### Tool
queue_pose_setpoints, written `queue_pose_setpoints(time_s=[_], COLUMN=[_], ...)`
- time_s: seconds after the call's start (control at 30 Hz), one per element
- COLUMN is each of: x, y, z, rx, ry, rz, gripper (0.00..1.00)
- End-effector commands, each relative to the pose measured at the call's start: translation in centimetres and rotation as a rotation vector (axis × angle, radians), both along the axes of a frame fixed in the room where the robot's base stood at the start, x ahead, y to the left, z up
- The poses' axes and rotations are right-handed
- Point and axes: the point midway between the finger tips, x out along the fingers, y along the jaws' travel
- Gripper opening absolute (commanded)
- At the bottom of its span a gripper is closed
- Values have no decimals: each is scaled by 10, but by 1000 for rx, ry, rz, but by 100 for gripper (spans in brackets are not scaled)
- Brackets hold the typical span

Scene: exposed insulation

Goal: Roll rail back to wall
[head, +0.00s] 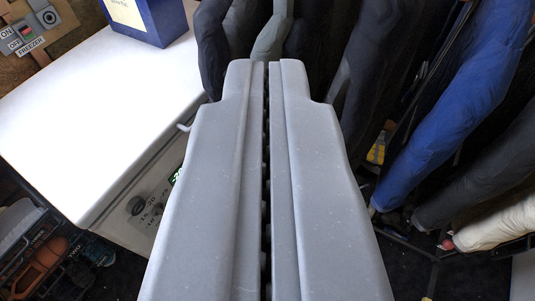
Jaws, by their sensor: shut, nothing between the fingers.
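My gripper (266,65) fills the middle of the head view. Its two long grey fingers lie side by side, shut with only a thin dark line between them, and hold nothing. A clothes rail stands behind and to the right of it, hung with dark garments (385,60), a blue garment (455,110) and a white garment (497,222). Part of the rail's dark lower frame (410,246) shows at the lower right. The fingertips overlap the dark garments in the picture; I cannot tell whether they touch. The rail's top bar is out of view.
A white chest freezer (95,115) stands close on the left, with a dial and display on its front. A blue box (155,18) sits on it. A switch panel marked freezer (35,28) is at the upper left. A crate of items (40,250) is at the lower left.

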Motion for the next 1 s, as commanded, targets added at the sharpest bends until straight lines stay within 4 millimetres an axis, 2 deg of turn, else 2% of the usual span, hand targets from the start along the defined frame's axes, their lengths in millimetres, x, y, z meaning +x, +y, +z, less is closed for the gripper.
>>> queue_pose_setpoints(time_s=[0.33, 0.37, 0.43, 0.47, 1.0], x=[0, 0, 0, 0, 0], y=[0, 0, 0, 0, 0], z=[0, 0, 0, 0, 0], rx=[0, 0, 0, 0, 0], ry=[0, 0, 0, 0, 0], rz=[0, 0, 0, 0, 0], gripper=[0, 6, 25, 30, 30])
